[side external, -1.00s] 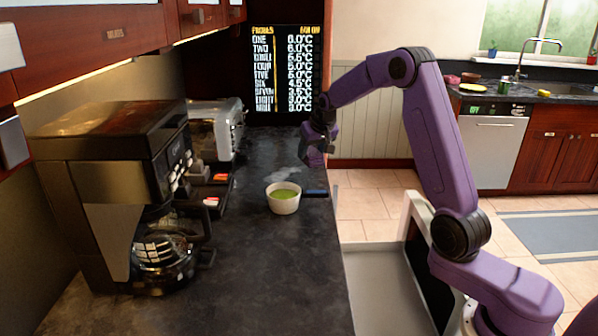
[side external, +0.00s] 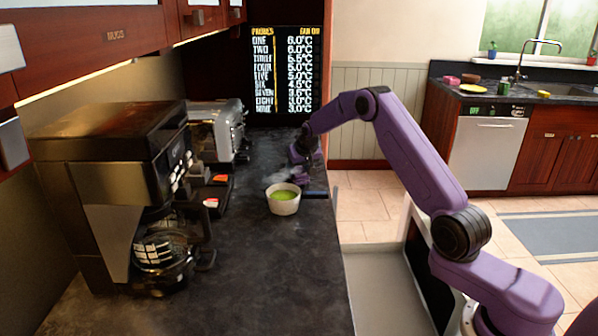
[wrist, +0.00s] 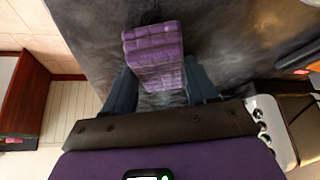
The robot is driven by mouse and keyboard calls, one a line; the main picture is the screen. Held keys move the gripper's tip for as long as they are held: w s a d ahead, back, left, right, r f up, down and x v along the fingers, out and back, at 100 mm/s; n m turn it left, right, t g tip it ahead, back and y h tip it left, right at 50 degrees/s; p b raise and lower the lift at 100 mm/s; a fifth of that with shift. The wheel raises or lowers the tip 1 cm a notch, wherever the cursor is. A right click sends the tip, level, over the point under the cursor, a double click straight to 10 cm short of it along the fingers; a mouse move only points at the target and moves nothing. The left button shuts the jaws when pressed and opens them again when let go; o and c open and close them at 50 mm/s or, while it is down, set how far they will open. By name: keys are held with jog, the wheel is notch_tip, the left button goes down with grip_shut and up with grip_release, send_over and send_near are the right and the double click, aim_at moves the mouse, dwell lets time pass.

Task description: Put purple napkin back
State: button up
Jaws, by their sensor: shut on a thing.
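The purple napkin (wrist: 153,48), a folded block with a ribbed, quilted look, is between the two dark fingers of my gripper (wrist: 160,82) in the wrist view. My gripper is shut on it, and the napkin sticks out past the fingertips over the dark countertop (wrist: 90,35). In the side view my gripper (side external: 301,172) is low over the counter, just behind a white bowl (side external: 284,204) of green contents. The napkin is small and hard to make out there. I cannot tell whether it touches the counter.
A dark blue flat item (side external: 316,194) lies right of the bowl at the counter edge. A coffee machine (side external: 110,190) and a toaster (side external: 216,130) line the left. The front counter is clear.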

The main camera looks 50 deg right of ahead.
jog(key=shift+f, duration=0.3)
jog(key=shift+f, duration=0.15)
jog(key=o, duration=1.1)
jog(key=shift+r, duration=0.25)
jog(key=v, duration=1.1)
jog(key=shift+s+r, duration=0.25)
jog(key=shift+r, duration=0.05)
